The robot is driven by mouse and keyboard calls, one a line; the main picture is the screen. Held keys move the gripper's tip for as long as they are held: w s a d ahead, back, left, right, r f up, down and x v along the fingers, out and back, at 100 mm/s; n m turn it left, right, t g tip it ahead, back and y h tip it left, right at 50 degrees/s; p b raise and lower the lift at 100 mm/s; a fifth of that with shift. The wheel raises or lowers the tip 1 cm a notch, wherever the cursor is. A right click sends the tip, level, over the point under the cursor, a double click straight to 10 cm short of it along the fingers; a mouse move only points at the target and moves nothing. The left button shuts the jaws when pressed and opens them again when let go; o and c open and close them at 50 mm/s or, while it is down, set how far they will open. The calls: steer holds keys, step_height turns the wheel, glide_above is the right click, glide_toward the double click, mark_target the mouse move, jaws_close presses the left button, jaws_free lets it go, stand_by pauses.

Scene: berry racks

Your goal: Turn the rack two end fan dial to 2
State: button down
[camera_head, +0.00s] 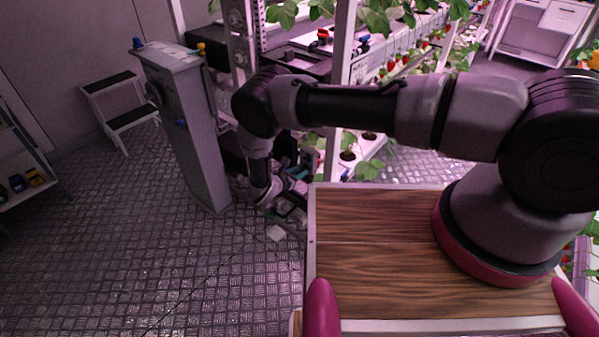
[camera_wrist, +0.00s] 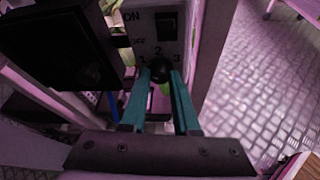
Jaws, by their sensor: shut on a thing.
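The fan dial is a round black knob (camera_wrist: 161,70) on a pale panel (camera_wrist: 150,25) in the wrist view. The numbers 1, 2 and 3 are printed around it, with 2 above, 1 at its left and 3 at its right. My gripper (camera_wrist: 161,80) has its two teal fingers on either side of the knob and is shut on it. Which number the dial points to cannot be made out. A black switch marked ON and OFF sits above the dial. In the head view my gripper (camera_head: 296,174) is low beside the rack, partly hidden, and the dial cannot be made out.
A dark box (camera_wrist: 60,50) stands close on the left in the wrist view. A tall grey cabinet (camera_head: 185,120) stands left of my arm, with a step stool (camera_head: 120,105) behind it. Planted racks (camera_head: 400,65) lie behind my arm. The floor at left is clear.

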steer(key=m+t+y, duration=0.1)
steer(key=m, duration=0.1)
steer(key=m+t, duration=0.1)
steer(key=m, duration=0.1)
steer(key=m+t+y, duration=0.1)
steer(key=m, duration=0.2)
steer(key=shift+s+d+f+t+y, duration=0.25)
steer(key=shift+f+t+y, duration=0.05)
steer(key=shift+t, duration=0.1)
steer(key=shift+m, duration=0.3)
stand_by(0.3)
steer(key=c, duration=0.7)
jaws_free()
steer(key=shift+o, duration=0.2)
steer(key=v, duration=1.1)
steer(key=shift+w+f, duration=0.1)
